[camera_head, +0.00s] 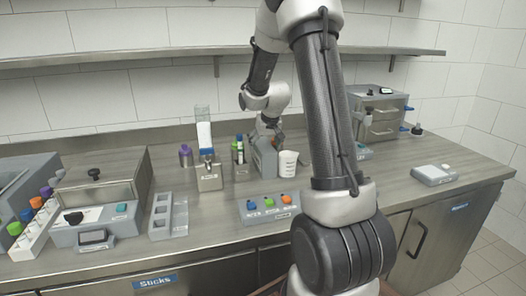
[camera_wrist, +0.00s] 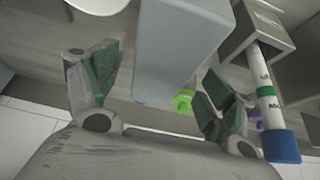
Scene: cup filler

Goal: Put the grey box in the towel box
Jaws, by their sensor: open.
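The grey box (camera_head: 265,157) stands on the counter beside a white cup. In the wrist view the grey box (camera_wrist: 178,48) fills the upper middle, between the two fingers. My gripper (camera_wrist: 160,75) is open, with one finger on each side of the box and a gap showing at both sides. In the head view my gripper (camera_head: 270,132) is at the top of the grey box, partly hidden. I cannot tell for sure which container is the towel box; a metal holder (camera_head: 210,179) with a tall white item stands to the left.
The white cup (camera_head: 287,163) is close on the right. A tube holder (camera_head: 240,171) is close on the left; a blue-capped tube (camera_wrist: 268,100) shows in the wrist view. A button panel (camera_head: 268,208) lies in front. The counter at right (camera_head: 400,178) is mostly clear.

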